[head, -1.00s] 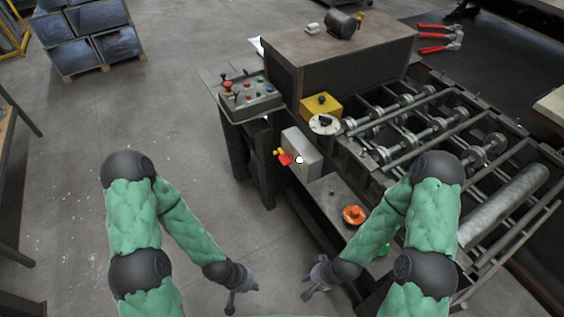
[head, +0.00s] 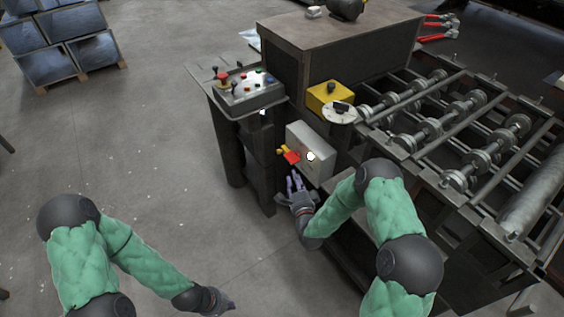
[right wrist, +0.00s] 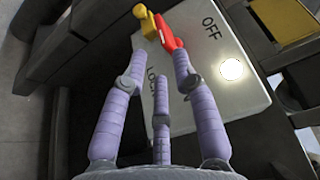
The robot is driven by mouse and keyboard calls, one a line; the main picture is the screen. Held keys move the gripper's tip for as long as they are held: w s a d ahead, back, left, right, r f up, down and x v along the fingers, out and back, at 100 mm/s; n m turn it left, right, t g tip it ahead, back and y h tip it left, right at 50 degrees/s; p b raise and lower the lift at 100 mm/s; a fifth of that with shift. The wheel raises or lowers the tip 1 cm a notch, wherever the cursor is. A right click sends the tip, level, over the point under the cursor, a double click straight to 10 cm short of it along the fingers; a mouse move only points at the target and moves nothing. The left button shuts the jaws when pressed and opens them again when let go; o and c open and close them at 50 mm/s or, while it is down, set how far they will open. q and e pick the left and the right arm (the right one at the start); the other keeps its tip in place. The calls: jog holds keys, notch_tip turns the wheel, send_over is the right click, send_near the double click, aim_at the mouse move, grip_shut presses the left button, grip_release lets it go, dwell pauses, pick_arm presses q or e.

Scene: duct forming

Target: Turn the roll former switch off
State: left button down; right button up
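The roll former switch is a grey box (head: 318,137) with a red handle (head: 291,157) and a yellow part (head: 282,149) on its left side. In the right wrist view the red handle (right wrist: 168,36) and yellow part (right wrist: 146,22) are at the top of the box (right wrist: 205,62), which is lettered OFF; other lettering is partly hidden by a finger. My right gripper (head: 294,181) is just below the handle, and its spread fingers (right wrist: 161,60) point at it. No grip shows; contact at the fingertips is unclear. My left gripper (head: 222,301) hangs low over the floor, away from the machine.
A control panel (head: 250,90) with a red button and several coloured ones stands left of the box. A yellow block (head: 330,97) with a white dial (head: 338,114) is above it. The roller bed (head: 470,150) fills the right. Open floor (head: 130,140) lies left.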

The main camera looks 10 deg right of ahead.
aim_at(289, 158)
jog(key=w+b, duration=0.2)
jog(key=w, duration=0.6)
jog(key=shift+w+d+f, duration=0.1)
jog(key=shift+d, duration=0.05)
jog(key=shift+w+b, duration=0.4)
jog(key=shift+w, duration=0.5)
jog(key=shift+d, duration=0.1)
grip_shut()
